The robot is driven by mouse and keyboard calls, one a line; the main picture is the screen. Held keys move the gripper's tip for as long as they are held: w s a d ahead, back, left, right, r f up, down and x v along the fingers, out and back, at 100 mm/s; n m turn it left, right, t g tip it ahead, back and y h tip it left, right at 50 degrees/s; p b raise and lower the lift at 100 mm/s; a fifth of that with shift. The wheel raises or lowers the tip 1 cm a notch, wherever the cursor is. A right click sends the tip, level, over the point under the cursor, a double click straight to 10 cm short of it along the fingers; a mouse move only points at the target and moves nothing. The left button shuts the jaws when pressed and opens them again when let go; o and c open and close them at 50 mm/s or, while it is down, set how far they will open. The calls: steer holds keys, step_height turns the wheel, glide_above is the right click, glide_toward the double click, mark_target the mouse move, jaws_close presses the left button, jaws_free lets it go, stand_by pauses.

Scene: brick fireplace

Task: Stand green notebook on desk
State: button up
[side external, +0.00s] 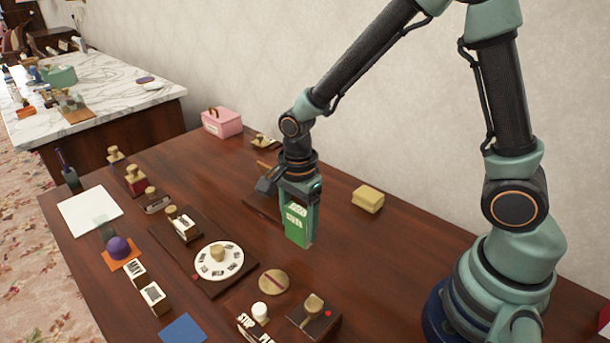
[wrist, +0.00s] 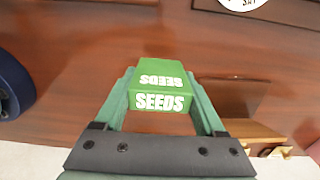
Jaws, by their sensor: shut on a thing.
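The green notebook (side external: 296,227) is upright under my gripper (side external: 300,196), with pale lettering on its face. In the wrist view the notebook (wrist: 160,75) reads SEEDS in white on two faces, between the fingers of my gripper (wrist: 161,92). The gripper points down and is shut on the notebook's upper part. The notebook's lower edge is at or just above the brown desk (side external: 345,255); I cannot tell if it touches.
A round white dial (side external: 218,262) on a dark board lies left of the notebook. A yellow block (side external: 368,198) is to the right, and a pink box (side external: 222,122) stands at the back. Bare desk lies right of the notebook.

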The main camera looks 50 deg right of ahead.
mark_target(299, 236)
steer(key=shift+f, duration=2)
steer(key=shift+f, duration=0.1)
steer(key=o, duration=1.4)
steer(key=shift+c, duration=0.2)
